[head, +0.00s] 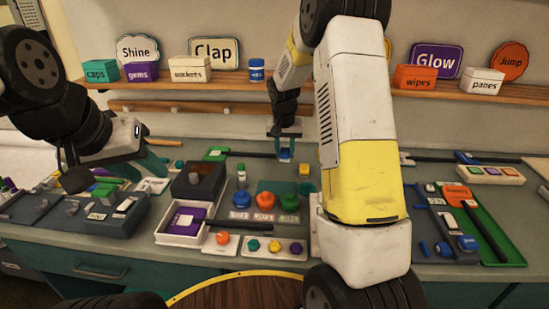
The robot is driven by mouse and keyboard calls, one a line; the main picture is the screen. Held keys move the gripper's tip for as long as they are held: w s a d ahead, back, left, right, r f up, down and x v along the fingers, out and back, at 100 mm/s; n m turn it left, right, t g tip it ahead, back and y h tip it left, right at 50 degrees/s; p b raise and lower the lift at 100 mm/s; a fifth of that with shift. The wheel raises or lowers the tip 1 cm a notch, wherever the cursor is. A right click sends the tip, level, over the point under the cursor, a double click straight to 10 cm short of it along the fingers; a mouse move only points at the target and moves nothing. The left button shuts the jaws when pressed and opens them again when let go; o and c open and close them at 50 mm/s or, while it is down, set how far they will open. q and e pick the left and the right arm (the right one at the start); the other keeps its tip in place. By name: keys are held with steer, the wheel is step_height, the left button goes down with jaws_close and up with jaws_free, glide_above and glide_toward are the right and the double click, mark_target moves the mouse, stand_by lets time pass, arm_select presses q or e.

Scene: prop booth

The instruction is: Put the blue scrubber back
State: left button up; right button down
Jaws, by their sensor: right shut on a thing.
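My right gripper (285,146) is over the back middle of the counter, pointing down, with teal fingers. It is shut on a small blue thing, which I take to be the blue scrubber (285,155); the fingers partly hide it. I cannot tell whether it touches the counter. My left gripper (140,168) is at the left, above the counter and away from the scrubber; its teal fingers look spread and nothing shows between them.
A dark box (198,181) and a white tray with a purple box (186,221) stand left of centre. Blue, orange and green knobs (265,200) are in front of the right gripper. A green tray (508,247) is at the right. A shelf (330,88) with labelled boxes runs behind.

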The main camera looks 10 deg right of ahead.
mark_target(284, 173)
steer(key=shift+s+a+x, duration=0.1)
steer(key=shift+s+x, duration=0.1)
steer(key=shift+x, duration=0.75)
steer(key=shift+s+a+x, duration=0.1)
steer(key=shift+s+x, duration=0.15)
steer(key=shift+x, duration=0.75)
steer(key=shift+s+a+x, duration=0.1)
steer(key=shift+s+x, duration=0.1)
steer(key=shift+x, duration=0.75)
steer(key=shift+f, duration=0.35)
steer(key=c, duration=1)
jaws_free()
steer(key=shift+r, duration=0.15)
